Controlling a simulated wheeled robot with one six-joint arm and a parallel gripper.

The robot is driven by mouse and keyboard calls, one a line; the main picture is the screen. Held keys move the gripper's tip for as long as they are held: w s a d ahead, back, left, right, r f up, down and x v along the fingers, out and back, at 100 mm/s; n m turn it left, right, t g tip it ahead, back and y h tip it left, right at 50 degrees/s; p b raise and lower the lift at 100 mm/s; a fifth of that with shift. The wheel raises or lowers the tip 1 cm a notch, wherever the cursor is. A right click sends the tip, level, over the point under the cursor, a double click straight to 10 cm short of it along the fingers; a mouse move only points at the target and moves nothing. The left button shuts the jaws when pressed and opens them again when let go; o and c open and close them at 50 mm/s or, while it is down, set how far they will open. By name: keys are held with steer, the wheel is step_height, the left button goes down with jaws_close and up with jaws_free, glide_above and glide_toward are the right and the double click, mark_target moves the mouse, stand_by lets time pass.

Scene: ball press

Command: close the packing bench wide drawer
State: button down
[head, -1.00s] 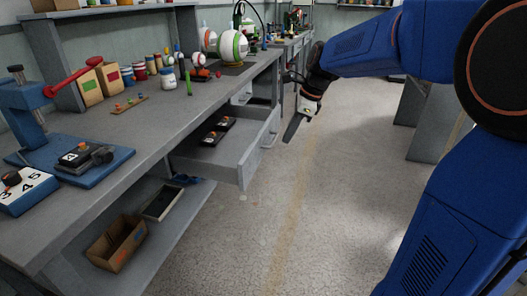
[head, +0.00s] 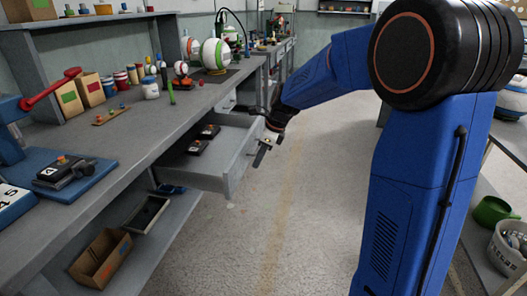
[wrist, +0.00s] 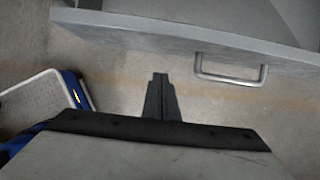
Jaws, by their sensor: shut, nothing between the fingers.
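The wide drawer of the packing bench stands pulled out, its grey front panel (head: 233,178) facing the aisle. Two black boxes with orange buttons (head: 198,146) lie inside it. My gripper (head: 260,162) is on the aisle side of the drawer front, close to it in the head view. In the wrist view my gripper's fingers (wrist: 160,77) are together and empty, pointing toward the drawer front (wrist: 150,33), with floor showing between. The bar handle (wrist: 230,80) on the front is to the right of the fingertips, apart from them.
The bench top (head: 130,130) carries a blue press, cartons, jars and balls. A lower shelf holds a cardboard box (head: 100,260) and a dark tray (head: 147,214). The aisle floor (head: 290,210) is clear. Another table with a green mug (head: 492,211) stands at right.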

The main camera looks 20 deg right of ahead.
steer(key=shift+w+a+r, duration=0.1)
steer(key=shift+w+a, duration=0.4)
steer(key=shift+a, duration=0.3)
steer(key=shift+w+a+r, duration=0.1)
steer(key=shift+w+a, duration=0.35)
steer(key=shift+a, duration=0.3)
steer(key=shift+a, duration=0.15)
